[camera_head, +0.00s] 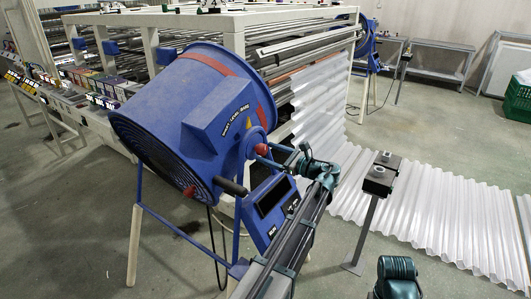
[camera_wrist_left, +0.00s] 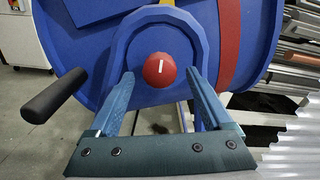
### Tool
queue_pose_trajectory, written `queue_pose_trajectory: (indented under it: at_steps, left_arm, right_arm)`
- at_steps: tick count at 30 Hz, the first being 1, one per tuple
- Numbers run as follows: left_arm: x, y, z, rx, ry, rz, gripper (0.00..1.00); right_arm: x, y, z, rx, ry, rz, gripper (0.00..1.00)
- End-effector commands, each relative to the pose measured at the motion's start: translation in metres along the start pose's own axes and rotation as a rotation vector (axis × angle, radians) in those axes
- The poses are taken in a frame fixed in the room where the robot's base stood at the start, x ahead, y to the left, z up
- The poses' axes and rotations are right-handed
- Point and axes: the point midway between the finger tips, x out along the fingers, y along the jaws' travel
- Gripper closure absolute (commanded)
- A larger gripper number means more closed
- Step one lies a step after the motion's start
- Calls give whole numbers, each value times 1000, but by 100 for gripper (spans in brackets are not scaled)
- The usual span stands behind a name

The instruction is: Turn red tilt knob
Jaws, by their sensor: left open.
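The red tilt knob (camera_head: 261,149) is a small round knob on the side bracket of a big blue drum fan (camera_head: 190,110). In the left wrist view the knob (camera_wrist_left: 160,70) faces me, with a short white mark on it, upright. My left gripper (camera_head: 278,156) is at the knob in the head view. In the left wrist view its two blue fingers (camera_wrist_left: 160,76) are open, one on each side of the knob, with gaps between. No contact shows.
A black handle (camera_head: 231,187) sticks out of the fan below the knob; it is left of my fingers in the wrist view (camera_wrist_left: 54,95). A control panel (camera_head: 270,207) sits below. White corrugated sheet (camera_head: 440,205) and a post with a black box (camera_head: 381,175) stand right.

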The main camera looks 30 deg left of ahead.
Motion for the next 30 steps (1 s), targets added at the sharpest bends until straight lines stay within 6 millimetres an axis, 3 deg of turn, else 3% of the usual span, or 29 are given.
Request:
queue_pose_trajectory:
  at_steps: [6,16,30]
  left_arm:
    - [15,0,0,0,0,0,17]
    - [17,0,0,0,0,0,18]
    - [17,0,0,0,0,0,100]
  right_arm:
    - [0,0,0,0,0,0,100]
    - [0,0,0,0,0,0,100]
    - [0,0,0,0,0,0,100]
